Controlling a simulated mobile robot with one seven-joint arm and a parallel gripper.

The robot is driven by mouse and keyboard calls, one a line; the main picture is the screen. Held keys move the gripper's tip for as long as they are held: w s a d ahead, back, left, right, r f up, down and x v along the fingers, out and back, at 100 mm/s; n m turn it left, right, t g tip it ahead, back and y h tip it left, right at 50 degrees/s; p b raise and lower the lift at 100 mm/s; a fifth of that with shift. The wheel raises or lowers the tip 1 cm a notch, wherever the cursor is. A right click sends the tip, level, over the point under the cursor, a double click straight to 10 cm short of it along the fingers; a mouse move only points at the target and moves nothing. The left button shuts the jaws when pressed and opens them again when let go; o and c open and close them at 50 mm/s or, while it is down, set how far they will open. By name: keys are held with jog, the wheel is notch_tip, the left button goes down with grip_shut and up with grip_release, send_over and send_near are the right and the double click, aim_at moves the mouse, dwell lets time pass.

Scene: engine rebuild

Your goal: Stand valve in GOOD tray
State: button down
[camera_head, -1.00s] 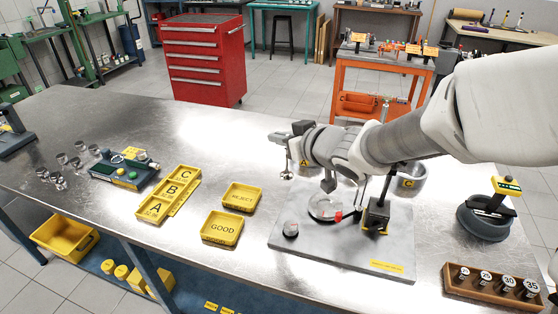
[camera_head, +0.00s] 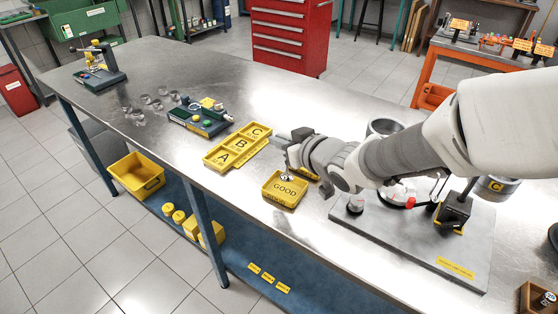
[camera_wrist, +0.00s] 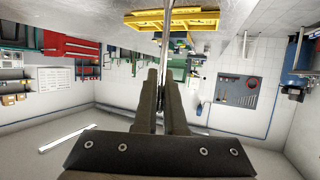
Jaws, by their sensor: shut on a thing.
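The yellow GOOD tray (camera_head: 272,198) sits on the metal bench, left of the grey base plate. My gripper (camera_head: 289,160) is above its back edge. It is shut on the valve, whose pale round head (camera_head: 286,178) points down at the back part of the GOOD tray. I cannot tell whether the head touches the tray floor. In the wrist view, my fingers (camera_wrist: 161,100) close on the thin valve stem (camera_wrist: 164,45), with a yellow tray (camera_wrist: 200,20) beyond it. The REJECT tray is mostly hidden behind my gripper.
The yellow A, B, C tray (camera_head: 226,166) lies to the left, with a green fixture (camera_head: 190,118) and several clear small parts (camera_head: 150,100) behind. The grey base plate (camera_head: 400,245) with its instruments is on the right. Bare bench lies in front of the GOOD tray.

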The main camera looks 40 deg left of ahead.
jog(key=shift+s+a+f+b, duration=0.15)
jog(key=shift+f+b, duration=0.4)
jog(key=shift+f, duration=1.55)
jog(key=shift+f, duration=0.15)
jog(key=c, duration=1)
grip_release()
